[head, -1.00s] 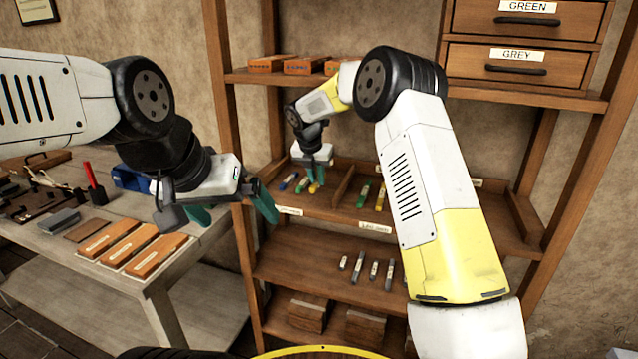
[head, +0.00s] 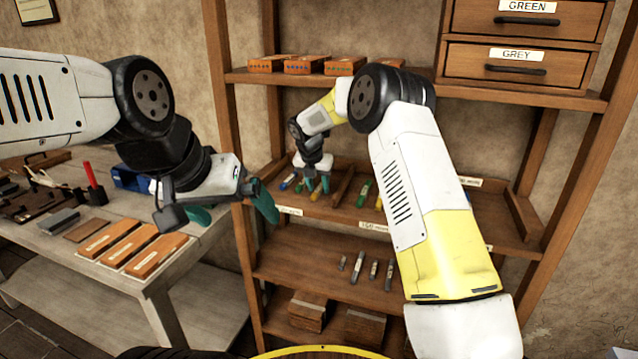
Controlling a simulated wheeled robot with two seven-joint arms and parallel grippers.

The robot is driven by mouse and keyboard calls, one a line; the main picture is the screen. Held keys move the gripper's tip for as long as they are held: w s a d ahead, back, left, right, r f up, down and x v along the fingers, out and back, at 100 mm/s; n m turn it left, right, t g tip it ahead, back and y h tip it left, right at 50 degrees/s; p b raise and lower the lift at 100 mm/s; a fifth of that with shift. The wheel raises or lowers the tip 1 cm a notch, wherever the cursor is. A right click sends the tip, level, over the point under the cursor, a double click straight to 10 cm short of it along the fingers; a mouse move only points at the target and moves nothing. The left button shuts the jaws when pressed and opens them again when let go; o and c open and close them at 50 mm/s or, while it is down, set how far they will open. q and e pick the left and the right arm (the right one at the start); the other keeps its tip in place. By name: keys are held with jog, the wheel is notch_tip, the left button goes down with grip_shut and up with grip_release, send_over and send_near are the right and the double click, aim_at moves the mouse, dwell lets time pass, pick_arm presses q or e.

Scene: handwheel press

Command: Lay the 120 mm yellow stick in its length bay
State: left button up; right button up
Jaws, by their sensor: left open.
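A yellow stick (head: 314,196) lies in the left bay of the shelf (head: 322,212), close under my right gripper (head: 317,187). Another yellow stick (head: 379,204) lies in the bay to the right of the divider, partly hidden by my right arm. I cannot tell which one is 120 mm. My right gripper points down with its teal fingers at the left bay's sticks; whether they are apart or closed on one is too small to tell. My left gripper (head: 234,212) is open and empty, in front of the shelf's left post.
A blue stick (head: 288,182) and a green stick (head: 364,194) lie on the same shelf, beside a wooden divider (head: 343,186). Several grey sticks (head: 357,267) lie one shelf lower. Orange blocks (head: 304,64) stand above; others (head: 156,256) lie on the left table (head: 205,238).

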aim_at(315, 193)
jog(key=shift+s+r, duration=0.1)
jog(key=shift+r, duration=0.45)
jog(key=v, duration=0.5)
jog(key=shift+s+a+f, duration=0.15)
jog(key=shift+s+f, duration=0.1)
jog(key=shift+s, duration=0.1)
jog(key=s+a, duration=0.3)
jog(key=s, duration=0.7)
jog(key=s+d+r+m+y, duration=0.1)
jog(key=s+d+r+m, duration=1.25)
jog(key=m, duration=0.25)
jog(key=s+d+m+t+y, duration=0.1)
jog(key=s+d+m, duration=0.2)
jog(key=s+m, duration=0.5)
jog(key=s+d+m+y, duration=0.1)
jog(key=s+d+m, duration=0.2)
jog(key=s+m, duration=0.4)
jog(key=s, duration=0.3)
jog(key=shift+d+m+t+y, duration=0.25)
jog(key=shift+m+t+y, duration=0.05)
jog(key=shift+m+t, duration=0.1)
